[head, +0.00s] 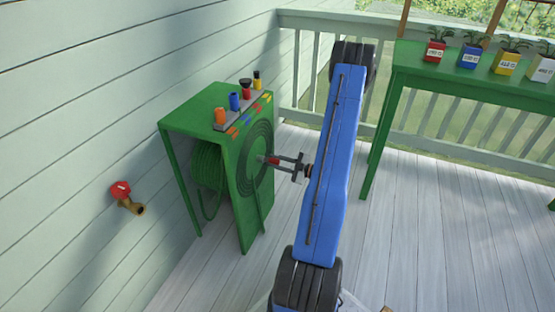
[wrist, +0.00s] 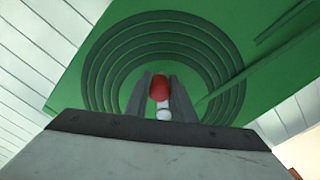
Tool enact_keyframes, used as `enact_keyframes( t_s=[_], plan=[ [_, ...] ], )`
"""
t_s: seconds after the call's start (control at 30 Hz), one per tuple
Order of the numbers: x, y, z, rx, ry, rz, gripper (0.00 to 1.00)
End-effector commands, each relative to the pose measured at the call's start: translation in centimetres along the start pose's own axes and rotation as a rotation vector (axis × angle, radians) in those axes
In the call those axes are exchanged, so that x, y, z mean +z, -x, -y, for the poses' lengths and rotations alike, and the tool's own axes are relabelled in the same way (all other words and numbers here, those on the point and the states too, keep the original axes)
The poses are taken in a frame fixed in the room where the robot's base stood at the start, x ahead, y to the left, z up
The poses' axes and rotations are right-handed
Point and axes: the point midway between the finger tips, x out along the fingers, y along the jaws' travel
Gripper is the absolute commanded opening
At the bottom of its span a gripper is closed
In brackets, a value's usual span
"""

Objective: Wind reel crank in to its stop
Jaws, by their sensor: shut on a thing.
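The reel is a green box-like stand (head: 251,215) against the left wall, with dark concentric rings on its front panel. In the head view my gripper (head: 279,161) reaches from the right to the middle of that panel. It is shut on the red crank handle (head: 273,160). In the wrist view the red crank handle (wrist: 160,88) stands between the two dark fingers of my gripper (wrist: 159,95), with a small white part below it. The rings of the reel panel (wrist: 110,62) lie behind. The crank arm itself is mostly hidden.
Orange, blue, red and yellow-black fittings stand on the reel's top (head: 187,108). A coiled green hose (head: 208,167) hangs inside it. A red-handled tap (head: 121,190) juts from the left wall. A green table (head: 460,88) with potted plants stands right. The deck floor between is clear.

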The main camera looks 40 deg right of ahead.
Motion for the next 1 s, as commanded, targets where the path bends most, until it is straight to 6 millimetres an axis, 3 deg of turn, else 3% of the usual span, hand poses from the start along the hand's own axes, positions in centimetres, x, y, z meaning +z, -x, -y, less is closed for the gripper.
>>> enact_keyframes(
  t_s=[0.57, 0.6, 0.67, 1.0],
  plan=[
    [0.07, 0.04, 0.32, 0.001, -0.034, 0.003, 0.0],
    [0.07, 0.04, 0.32, 0.001, -0.034, 0.003, 0.27],
    [0.06, 0.03, 0.31, 0.001, -0.033, 0.003, 0.41],
    [0.03, 0.13, 0.3, 0.001, -0.033, 0.001, 0.41]
  ],
)
